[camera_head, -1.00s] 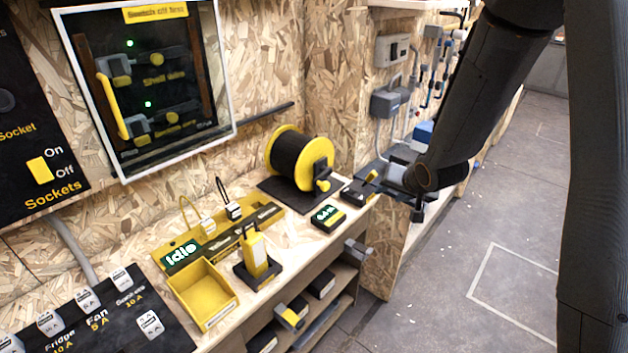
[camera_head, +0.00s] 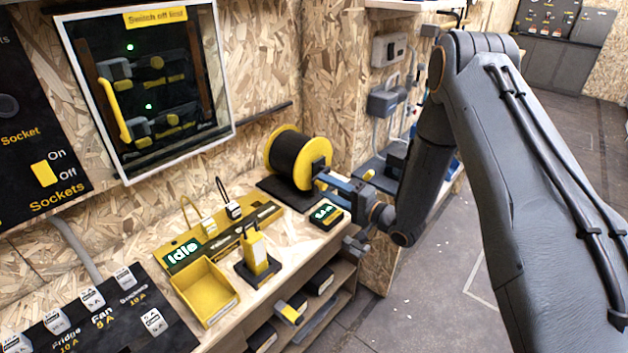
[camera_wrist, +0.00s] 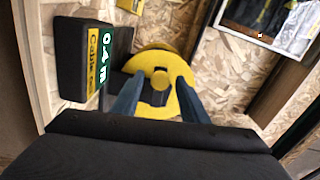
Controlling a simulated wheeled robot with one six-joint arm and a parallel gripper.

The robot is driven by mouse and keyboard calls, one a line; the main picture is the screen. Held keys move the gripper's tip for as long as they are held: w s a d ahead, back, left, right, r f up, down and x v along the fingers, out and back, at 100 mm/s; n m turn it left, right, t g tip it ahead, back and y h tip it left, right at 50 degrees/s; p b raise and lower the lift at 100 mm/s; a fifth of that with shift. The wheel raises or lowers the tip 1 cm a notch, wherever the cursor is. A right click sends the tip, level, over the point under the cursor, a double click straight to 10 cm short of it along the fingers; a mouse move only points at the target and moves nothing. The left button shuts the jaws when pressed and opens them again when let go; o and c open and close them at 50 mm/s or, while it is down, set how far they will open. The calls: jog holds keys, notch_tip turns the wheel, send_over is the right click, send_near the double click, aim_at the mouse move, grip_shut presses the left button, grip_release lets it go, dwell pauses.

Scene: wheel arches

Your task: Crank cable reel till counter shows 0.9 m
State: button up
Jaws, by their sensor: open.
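The cable reel (camera_head: 293,157), black cable between yellow flanges, stands on a black base at the back of the bench. My gripper (camera_head: 322,181) is in front of its near flange. In the wrist view the open blue fingers of my gripper (camera_wrist: 158,88) reach toward the yellow flange (camera_wrist: 150,58). A black crank part (camera_wrist: 153,93) with a round yellow piece shows between them; I cannot tell whether they touch it. The counter (camera_head: 326,215) sits on the bench right of the reel's base; in the wrist view the counter (camera_wrist: 95,62) reads 0.4 m.
A yellow tray (camera_head: 205,290), a black-and-yellow stand (camera_head: 257,254) and a panel reading Idle (camera_head: 183,252) are on the bench at left. Wall boxes (camera_head: 386,98) are behind my arm. Open floor (camera_head: 400,320) lies right of the bench.

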aim_at(314, 181)
jog(key=p+x, duration=0.1)
jog(key=x, duration=0.4)
jog(key=shift+w+a, duration=0.2)
jog(key=shift+a, duration=0.05)
jog(key=shift+c, duration=0.4)
grip_shut()
